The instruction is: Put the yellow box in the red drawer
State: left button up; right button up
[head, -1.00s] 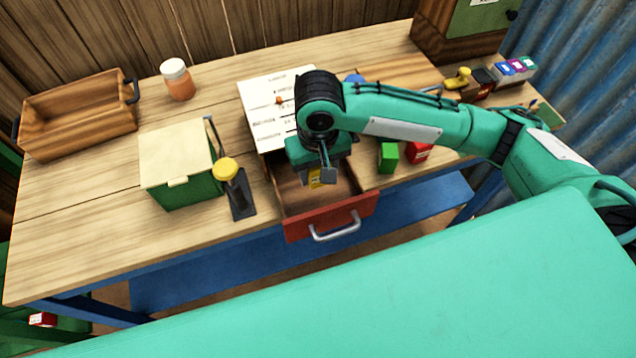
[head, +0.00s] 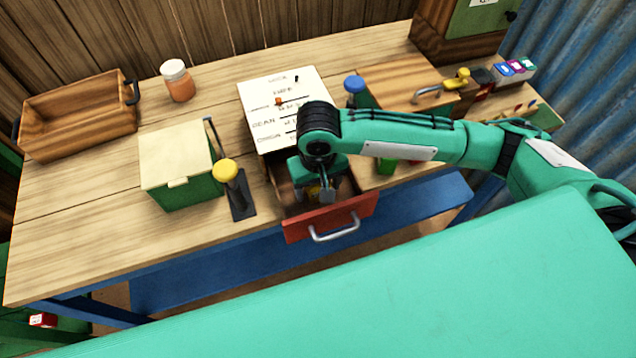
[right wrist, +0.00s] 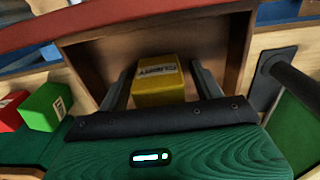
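The red drawer (head: 300,228) is pulled out at the front of the table, with its silver handle facing me. It also shows in the right wrist view (right wrist: 85,32). My right gripper (head: 322,192) reaches down into the drawer. The yellow box (right wrist: 158,84) is inside the drawer, between the two fingers of the right gripper (right wrist: 162,72). The fingers stand apart from it, with a narrow gap clearest on the right side. In the head view the yellow box (head: 313,192) is mostly hidden by the gripper. My left gripper is out of view.
A green box (right wrist: 46,106) and a red box (right wrist: 10,110) stand beside the drawer. A green bin with a cream lid (head: 178,157) and a yellow-knobbed lever (head: 226,171) stand left of it. A white board (head: 277,95) lies behind; a wooden tray (head: 75,115) is far left.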

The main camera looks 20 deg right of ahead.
jog(key=shift+r, duration=0.1)
notch_tip(320, 180, up, 12)
jog(key=shift+r, duration=0.1)
dwell(0.5)
jog(key=shift+s, duration=0.1)
dwell(0.4)
